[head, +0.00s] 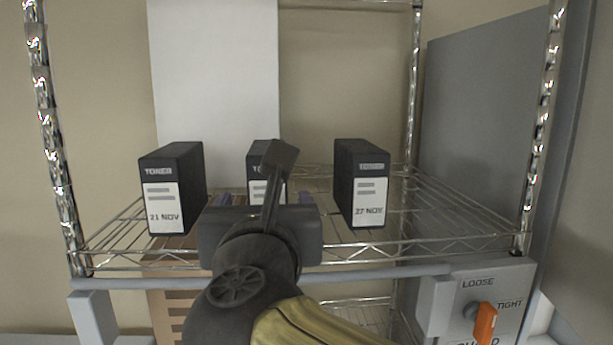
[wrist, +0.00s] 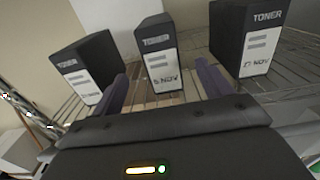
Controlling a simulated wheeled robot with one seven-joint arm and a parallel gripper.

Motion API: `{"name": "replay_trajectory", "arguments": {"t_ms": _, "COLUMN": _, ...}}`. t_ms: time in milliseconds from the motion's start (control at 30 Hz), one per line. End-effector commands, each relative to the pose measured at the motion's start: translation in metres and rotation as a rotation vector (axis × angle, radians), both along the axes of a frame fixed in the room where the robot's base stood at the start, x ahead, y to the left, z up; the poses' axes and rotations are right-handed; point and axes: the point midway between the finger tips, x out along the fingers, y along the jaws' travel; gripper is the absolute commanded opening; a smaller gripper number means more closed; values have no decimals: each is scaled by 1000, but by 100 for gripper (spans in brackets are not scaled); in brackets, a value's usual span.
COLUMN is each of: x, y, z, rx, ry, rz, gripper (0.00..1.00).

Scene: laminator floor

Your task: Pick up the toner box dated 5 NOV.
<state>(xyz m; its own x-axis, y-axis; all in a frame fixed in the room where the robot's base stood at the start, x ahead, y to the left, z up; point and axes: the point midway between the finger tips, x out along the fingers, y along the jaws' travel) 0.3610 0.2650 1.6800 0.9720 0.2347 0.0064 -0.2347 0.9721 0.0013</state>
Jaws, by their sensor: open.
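The middle toner box is black with a white label that reads 5 NOV in the wrist view (wrist: 158,42). In the head view the same middle toner box (head: 257,156) stands upright on the wire shelf (head: 420,235), its label mostly hidden behind my arm. My gripper (head: 264,198) is open and empty in front of this box. In the wrist view my gripper (wrist: 163,88) has one finger toward each side of the box's lower front, and the box appears just beyond the fingertips. Whether they touch it I cannot tell.
A toner box labelled 21 NOV (head: 164,206) stands to the left, and one labelled 27 NOV (head: 369,200) to the right, with gaps between. Chrome posts (head: 545,110) bound the shelf. A control panel (head: 480,290) with an orange knob sits at the lower right.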

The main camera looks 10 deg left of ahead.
Motion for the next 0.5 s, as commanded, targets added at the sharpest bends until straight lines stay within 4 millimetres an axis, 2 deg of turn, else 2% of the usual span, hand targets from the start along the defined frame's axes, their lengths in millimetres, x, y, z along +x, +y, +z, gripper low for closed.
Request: {"name": "replay_trajectory", "arguments": {"t_ms": 500, "x": 14, "y": 2, "z": 0, "rx": -3, "ry": 2, "rz": -5, "gripper": 78}}
